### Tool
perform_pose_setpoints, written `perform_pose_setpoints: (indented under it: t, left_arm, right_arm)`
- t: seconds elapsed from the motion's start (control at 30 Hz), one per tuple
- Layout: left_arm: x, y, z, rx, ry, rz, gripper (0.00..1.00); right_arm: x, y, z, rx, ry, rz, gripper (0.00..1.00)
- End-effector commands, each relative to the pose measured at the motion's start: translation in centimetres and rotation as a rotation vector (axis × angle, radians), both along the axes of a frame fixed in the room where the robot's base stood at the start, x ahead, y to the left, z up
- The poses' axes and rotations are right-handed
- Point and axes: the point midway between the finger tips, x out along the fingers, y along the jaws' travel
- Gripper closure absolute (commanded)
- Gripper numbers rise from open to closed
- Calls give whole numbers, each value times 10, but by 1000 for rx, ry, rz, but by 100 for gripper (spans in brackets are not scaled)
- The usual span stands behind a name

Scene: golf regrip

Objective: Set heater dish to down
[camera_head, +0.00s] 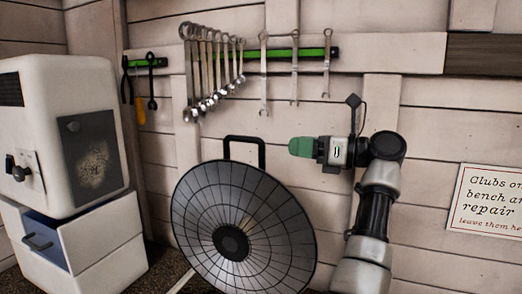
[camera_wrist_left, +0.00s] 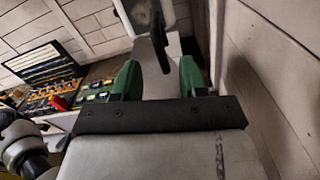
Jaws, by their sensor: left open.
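The heater dish (camera_head: 190,215) is a round, dark grey ribbed dish with a black hub, low in the middle of the head view. It is tilted, with its face towards the camera. A black loop handle (camera_head: 244,138) stands up at its top edge. My left gripper (camera_head: 293,147), with green fingertips, is above and to the right of the dish, beside the handle and apart from it in the picture. In the left wrist view the gripper (camera_wrist_left: 158,78) is open. A dark narrow shape shows between or beyond its fingers; I cannot tell whether it is the handle. My right gripper is not in view.
A white cabinet unit (camera_head: 30,120) with a dark panel and a partly open blue drawer (camera_head: 45,240) stands at the left. Wrenches (camera_head: 215,70) hang on a green wall rack above the dish. A sign (camera_head: 487,200) is on the plank wall at the right.

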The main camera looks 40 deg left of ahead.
Motion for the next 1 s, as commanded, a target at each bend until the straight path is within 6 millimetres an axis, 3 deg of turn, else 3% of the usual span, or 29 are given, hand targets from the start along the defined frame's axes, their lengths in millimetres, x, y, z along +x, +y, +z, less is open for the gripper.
perform_pose_setpoints:
  t: [0.6,1.0]
  left_arm:
    - [-30,92,4,0,1,4,58]
    - [-32,101,1,1,0,1,58]
  right_arm:
    - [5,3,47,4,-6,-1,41]
    - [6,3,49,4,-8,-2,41]
